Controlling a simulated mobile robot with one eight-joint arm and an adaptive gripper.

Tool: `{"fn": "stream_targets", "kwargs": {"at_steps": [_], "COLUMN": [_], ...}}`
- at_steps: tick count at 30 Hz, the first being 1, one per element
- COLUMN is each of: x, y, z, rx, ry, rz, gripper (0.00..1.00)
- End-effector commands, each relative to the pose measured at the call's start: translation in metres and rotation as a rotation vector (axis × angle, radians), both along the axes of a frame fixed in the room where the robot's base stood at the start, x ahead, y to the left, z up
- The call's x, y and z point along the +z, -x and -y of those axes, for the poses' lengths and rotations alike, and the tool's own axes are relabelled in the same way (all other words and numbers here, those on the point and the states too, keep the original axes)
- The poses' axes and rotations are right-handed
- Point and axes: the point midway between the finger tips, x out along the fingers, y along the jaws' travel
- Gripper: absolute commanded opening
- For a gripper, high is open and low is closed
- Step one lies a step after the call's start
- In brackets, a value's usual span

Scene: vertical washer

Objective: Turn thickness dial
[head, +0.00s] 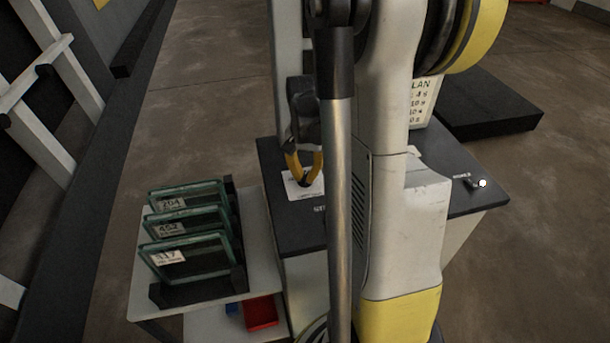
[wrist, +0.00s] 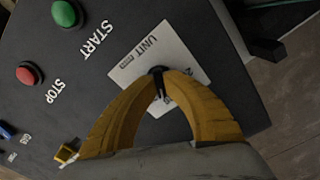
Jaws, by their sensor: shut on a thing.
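The thickness dial (wrist: 157,70) is a small black knob on a white plate (wrist: 138,62) marked "UNIT", on the dark control panel. My gripper (wrist: 160,82) has yellow fingers that come together around the knob; the fingertips hide much of it. In the head view my gripper (head: 304,178) points down at the white plate (head: 292,188) on the dark panel top (head: 275,222). The fingers are shut on the dial. The dial's marks and setting cannot be read.
A green START button (wrist: 64,13) and a red STOP button (wrist: 30,73) sit on the panel, with a blue switch (wrist: 6,130) nearby. Left of the machine, a cart carries several framed glass panes (head: 188,258) and a red bin (head: 262,312). My arm blocks the machine's middle.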

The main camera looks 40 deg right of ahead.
Motion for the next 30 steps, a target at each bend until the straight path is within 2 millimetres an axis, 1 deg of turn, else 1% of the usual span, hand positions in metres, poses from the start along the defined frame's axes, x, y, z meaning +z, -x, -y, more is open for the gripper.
{"fn": "stream_targets", "kwargs": {"at_steps": [6, 15, 22, 30], "x": [-0.0004, -0.0003, -0.0002, -0.0002], "y": [0.0003, 0.0002, 0.0002, 0.0002], "z": [-0.0004, -0.0003, -0.0003, -0.0003], "rx": [-0.196, -0.412, -0.507, -0.546], "ry": [0.0, 0.0, 0.0, 0.0], "rz": [-0.001, -0.001, -0.001, -0.001], "gripper": [0.0, 0.0, 0.0, 0.0]}}
